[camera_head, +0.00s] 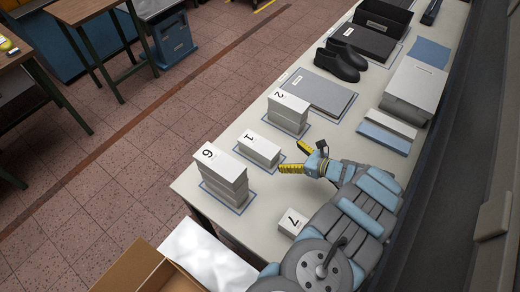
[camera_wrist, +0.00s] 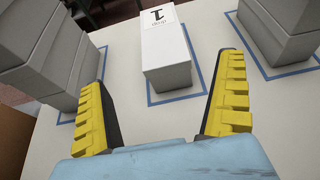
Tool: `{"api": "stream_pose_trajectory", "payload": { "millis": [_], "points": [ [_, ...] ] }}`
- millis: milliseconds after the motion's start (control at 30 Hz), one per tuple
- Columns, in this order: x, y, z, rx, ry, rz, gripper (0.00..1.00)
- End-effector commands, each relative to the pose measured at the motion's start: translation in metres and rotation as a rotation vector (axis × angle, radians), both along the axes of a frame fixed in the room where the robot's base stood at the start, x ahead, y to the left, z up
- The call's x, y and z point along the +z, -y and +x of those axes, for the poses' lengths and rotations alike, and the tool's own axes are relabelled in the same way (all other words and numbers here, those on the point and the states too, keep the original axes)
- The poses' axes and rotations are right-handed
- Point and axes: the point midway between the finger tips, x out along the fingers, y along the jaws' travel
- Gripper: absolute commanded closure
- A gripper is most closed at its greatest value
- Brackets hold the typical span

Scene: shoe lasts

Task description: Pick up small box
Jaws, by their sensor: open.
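The small white box labelled 1 (camera_head: 258,150) lies on a blue-outlined rectangle on the table, between two stacks. In the wrist view the small box (camera_wrist: 165,52) sits ahead of my gripper, roughly centred between the fingers and a little beyond their tips. My gripper (camera_head: 296,158) has yellow ridged fingers and is just right of the small box in the head view.
A taller stack labelled 6 (camera_head: 222,176) stands left of the small box, and a stack labelled 2 (camera_head: 288,112) stands beyond it. A box labelled 7 (camera_head: 293,222) is near my arm. Black shoes (camera_head: 341,62) and grey boxes stand farther along the table (camera_head: 222,136).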

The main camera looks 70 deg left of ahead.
Motion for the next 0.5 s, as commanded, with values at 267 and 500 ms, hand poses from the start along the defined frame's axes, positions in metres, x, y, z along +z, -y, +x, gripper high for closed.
{"api": "stream_pose_trajectory", "payload": {
  "millis": [267,500],
  "points": [
    [-0.018,-0.038,-0.023,0.004,0.003,0.000,0.00],
    [-0.031,-0.065,-0.037,0.003,0.006,0.000,0.00]
  ]
}}
